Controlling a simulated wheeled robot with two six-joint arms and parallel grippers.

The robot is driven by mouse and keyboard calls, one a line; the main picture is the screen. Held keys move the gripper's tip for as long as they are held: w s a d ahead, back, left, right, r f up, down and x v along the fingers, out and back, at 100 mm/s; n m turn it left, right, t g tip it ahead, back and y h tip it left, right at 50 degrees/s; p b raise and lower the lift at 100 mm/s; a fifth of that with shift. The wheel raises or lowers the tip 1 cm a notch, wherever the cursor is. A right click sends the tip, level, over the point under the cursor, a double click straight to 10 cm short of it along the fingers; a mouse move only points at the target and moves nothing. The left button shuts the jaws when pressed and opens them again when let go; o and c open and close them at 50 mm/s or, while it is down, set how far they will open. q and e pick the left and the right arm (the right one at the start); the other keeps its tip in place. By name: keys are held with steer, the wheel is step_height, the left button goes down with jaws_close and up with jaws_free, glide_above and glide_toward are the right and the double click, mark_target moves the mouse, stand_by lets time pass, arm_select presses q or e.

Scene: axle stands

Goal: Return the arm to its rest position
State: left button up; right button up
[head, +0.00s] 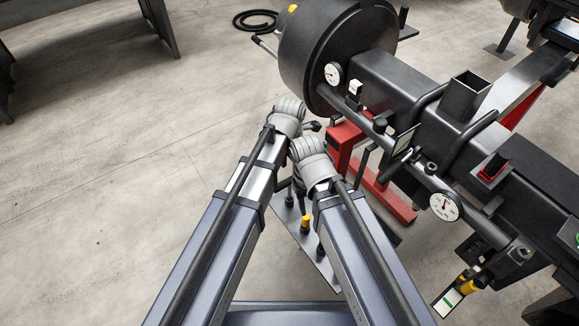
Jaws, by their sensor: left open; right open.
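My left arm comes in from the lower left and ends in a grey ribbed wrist. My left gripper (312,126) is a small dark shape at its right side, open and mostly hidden. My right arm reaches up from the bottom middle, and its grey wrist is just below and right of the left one. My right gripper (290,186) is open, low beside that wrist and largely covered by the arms. No object shows in either gripper. The black axle (395,85) with its big drum (310,50) lies to the right on a red stand (345,140).
Dial gauges (444,206) and a rail with handles run along the axle's near side. A plate with upright rods, one yellow-banded (305,223), lies beneath my arms. A coiled black hose (256,20) lies at the back. Concrete floor (110,170) on the left is clear.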

stand_by(0.8)
arm_select(q)
steer(key=shift+s+a+m, duration=0.1)
steer(key=shift+a+m, duration=0.2)
steer(key=s+a+m, duration=0.4)
steer(key=a+m, duration=0.4)
steer(key=m, duration=0.4)
steer(key=s+a+m, duration=0.3)
steer(key=a+m, duration=0.6)
steer(key=m, duration=0.3)
steer(key=s+d+m+y, duration=0.1)
steer(key=s+d+m, duration=0.4)
steer(key=d, duration=0.7)
step_height(320, 180, up, 19)
steer(key=s+n+p, duration=0.1)
steer(key=p, duration=1.7)
steer(key=shift+a, duration=0.2)
steer(key=shift+f, duration=0.1)
